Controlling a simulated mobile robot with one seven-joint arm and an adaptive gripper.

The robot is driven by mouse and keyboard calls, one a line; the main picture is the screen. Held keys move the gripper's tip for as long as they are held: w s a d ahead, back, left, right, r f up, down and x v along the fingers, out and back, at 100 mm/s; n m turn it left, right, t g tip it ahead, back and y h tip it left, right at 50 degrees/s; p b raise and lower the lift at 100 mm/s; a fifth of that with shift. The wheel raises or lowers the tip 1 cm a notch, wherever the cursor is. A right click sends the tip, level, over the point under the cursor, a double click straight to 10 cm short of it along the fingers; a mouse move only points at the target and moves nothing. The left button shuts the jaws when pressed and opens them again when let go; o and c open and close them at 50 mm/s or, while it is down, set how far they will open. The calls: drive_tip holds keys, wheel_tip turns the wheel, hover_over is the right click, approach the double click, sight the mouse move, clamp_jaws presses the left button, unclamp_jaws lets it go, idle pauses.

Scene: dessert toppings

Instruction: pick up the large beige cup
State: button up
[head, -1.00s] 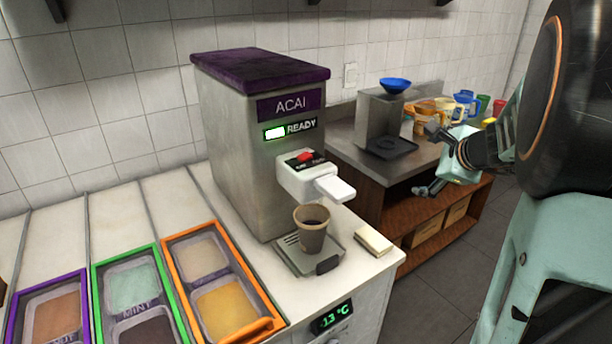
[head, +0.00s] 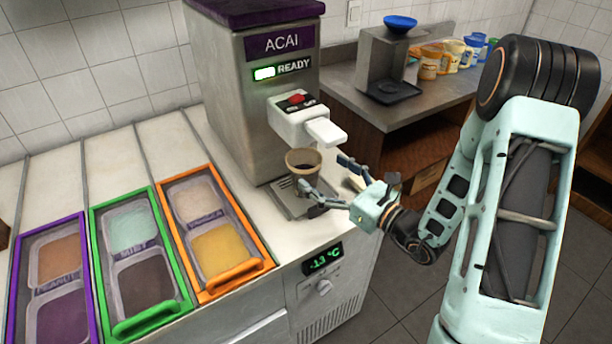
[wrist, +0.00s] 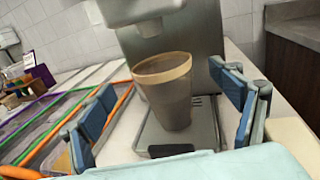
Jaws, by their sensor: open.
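The large beige cup (head: 303,168) stands upright on the drip tray (head: 283,203) of the acai machine, under its spout, with something dark inside. In the wrist view the cup (wrist: 168,95) is straight ahead, a little beyond my fingertips and between them from side to side. My gripper (head: 328,180) is open at the right front of the cup in the head view. Its blue-padded fingers (wrist: 168,115) are spread to either side in the wrist view, and nothing is held. I cannot tell whether a finger touches the cup.
The acai machine (head: 250,85) rises behind the cup, its white spout block (head: 300,122) overhanging it. Framed topping bins (head: 215,230) lie to the left. A second counter (head: 425,112) at the right holds a grey dispenser (head: 372,70) and several coloured containers (head: 450,55).

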sight(304, 158)
drive_tip(key=p+x, duration=0.1)
drive_tip(key=x, duration=0.6)
drive_tip(key=shift+w+f, duration=0.15)
drive_tip(key=c, duration=2)
drive_tip(key=shift+r, duration=0.25)
